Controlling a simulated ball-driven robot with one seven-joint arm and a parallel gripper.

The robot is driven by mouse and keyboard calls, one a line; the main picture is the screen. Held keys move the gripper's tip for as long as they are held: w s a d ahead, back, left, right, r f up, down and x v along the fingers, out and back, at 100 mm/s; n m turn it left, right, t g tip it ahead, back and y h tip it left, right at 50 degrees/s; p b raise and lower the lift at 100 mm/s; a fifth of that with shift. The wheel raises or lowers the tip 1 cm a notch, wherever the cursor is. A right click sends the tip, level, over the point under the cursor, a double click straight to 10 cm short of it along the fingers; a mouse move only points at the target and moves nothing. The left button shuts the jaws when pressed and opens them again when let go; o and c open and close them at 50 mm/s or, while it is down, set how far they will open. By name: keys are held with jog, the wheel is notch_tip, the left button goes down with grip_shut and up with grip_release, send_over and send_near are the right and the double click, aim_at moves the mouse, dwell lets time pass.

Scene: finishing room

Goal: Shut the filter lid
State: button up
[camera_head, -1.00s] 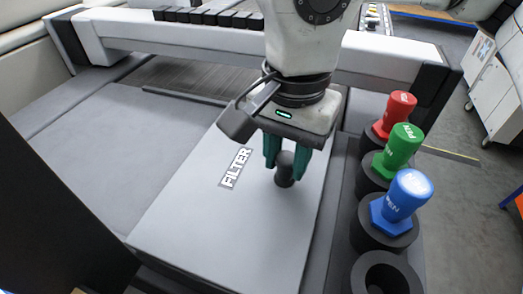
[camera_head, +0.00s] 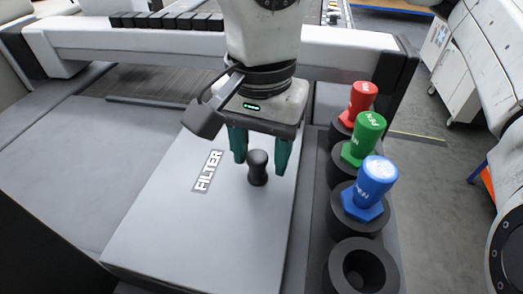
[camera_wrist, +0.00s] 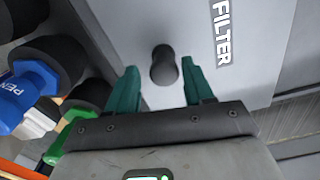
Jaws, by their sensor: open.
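The filter lid (camera_head: 170,235) is a flat light-grey panel that lies down over the bench, with a white FILTER label (camera_head: 207,171) and a black knob (camera_head: 258,170). The lid also shows in the wrist view (camera_wrist: 262,40), with the knob (camera_wrist: 164,66). My gripper (camera_head: 261,167) has two green fingers, spread with one on each side of the knob. Clear space shows between each finger and the knob, and the gripper holds nothing. I cannot tell whether any gap is left under the lid.
Red (camera_head: 360,98), green (camera_head: 367,135) and blue (camera_head: 374,183) pen holders stand in black cups right of the lid. An empty black cup (camera_head: 335,265) is nearest. A white gantry beam (camera_head: 150,40) crosses behind. Flat grey surface lies left of the lid.

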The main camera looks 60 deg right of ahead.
notch_tip(320, 180, up, 10)
jog(key=p, duration=0.1)
dwell(0.8)
